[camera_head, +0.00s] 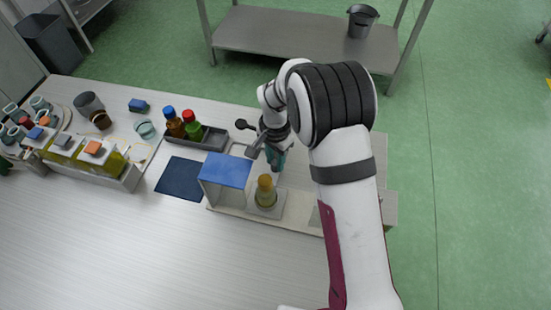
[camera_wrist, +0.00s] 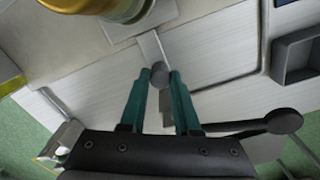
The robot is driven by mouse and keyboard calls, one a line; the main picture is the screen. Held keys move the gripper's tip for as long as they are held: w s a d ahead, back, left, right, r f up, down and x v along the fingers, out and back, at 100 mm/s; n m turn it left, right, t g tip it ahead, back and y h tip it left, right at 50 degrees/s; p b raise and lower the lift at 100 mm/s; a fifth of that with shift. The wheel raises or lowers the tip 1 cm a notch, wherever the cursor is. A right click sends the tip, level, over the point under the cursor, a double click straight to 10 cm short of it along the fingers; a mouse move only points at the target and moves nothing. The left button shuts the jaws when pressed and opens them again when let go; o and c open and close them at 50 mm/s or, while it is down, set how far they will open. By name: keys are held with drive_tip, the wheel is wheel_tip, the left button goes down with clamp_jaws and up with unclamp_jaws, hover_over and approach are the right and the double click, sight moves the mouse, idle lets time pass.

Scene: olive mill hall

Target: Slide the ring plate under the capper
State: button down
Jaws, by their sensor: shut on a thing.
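The ring plate (camera_head: 280,207) is a pale square plate on a light track, with a yellow-green bottle (camera_head: 265,190) standing upright on it. In the wrist view the plate (camera_wrist: 115,31) is at the top, under the bottle's base. The capper (camera_head: 226,169) is a blue-topped, box-like frame over the track, just left of the bottle. The bottle stands outside it. My gripper (camera_head: 277,160) is behind the plate. In the wrist view its teal fingers (camera_wrist: 160,75) are shut on a round grey knob (camera_wrist: 160,71) at the end of the plate's handle strip (camera_wrist: 151,48).
A dark tray (camera_head: 211,139) holds an amber bottle (camera_head: 174,124) and a green bottle (camera_head: 192,126) behind the capper. A dark blue mat (camera_head: 181,179) lies to its left. Cups and a rack of oil containers (camera_head: 90,160) fill the far left. The front table is clear.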

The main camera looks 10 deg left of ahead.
drive_tip(key=a, duration=0.8)
drive_tip(key=shift+a, duration=0.15)
drive_tip(key=c, duration=0.6)
unclamp_jaws()
drive_tip(key=shift+r, duration=0.1)
wheel_tip(320, 180, up, 16)
drive_tip(key=shift+f, duration=0.15)
